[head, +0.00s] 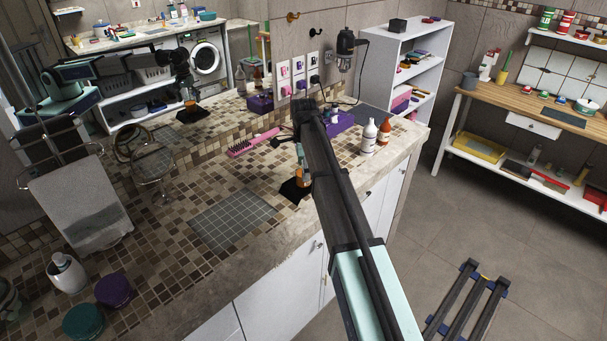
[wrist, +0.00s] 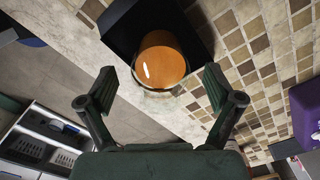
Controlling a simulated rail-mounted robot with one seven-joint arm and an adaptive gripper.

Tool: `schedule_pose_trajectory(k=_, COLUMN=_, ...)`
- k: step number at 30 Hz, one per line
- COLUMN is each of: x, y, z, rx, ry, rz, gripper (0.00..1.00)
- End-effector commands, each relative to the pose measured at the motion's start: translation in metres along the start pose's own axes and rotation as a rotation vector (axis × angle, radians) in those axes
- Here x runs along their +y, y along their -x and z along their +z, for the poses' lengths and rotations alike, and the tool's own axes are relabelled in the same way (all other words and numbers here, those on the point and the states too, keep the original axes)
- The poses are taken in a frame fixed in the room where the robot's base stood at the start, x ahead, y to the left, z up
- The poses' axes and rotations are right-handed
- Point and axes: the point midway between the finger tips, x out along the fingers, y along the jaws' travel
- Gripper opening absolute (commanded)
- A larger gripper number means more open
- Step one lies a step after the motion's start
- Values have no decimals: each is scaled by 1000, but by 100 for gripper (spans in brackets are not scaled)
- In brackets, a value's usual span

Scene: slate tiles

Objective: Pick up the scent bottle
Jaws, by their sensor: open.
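The scent bottle appears to be the amber bottle (head: 303,176) on a small black square mat (head: 291,192) near the counter's front edge. In the wrist view its round orange body (wrist: 163,62) shows ahead, with clear glass around its lower edge, on the black mat (wrist: 125,28). My gripper (wrist: 161,82) is open and empty, one finger on each side of the bottle in the picture. The bottle appears just beyond the fingertips, and I see no contact. In the head view my arm hides part of the area beside the bottle.
A grey tiled mat (head: 232,220) lies left of the bottle. A wall mirror reflects the room.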

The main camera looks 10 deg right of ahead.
Motion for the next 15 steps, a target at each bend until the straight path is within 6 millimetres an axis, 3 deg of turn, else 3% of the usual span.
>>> schedule_pose_trajectory(k=4, x=0, y=0, z=0, rx=0, ry=0, rz=0, gripper=91)
schedule_pose_trajectory(k=10, x=0, y=0, z=0, rx=0, ry=0, rz=0, gripper=20)
schedule_pose_trajectory(k=15, x=0, y=0, z=0, rx=0, ry=0, rz=0, gripper=18)
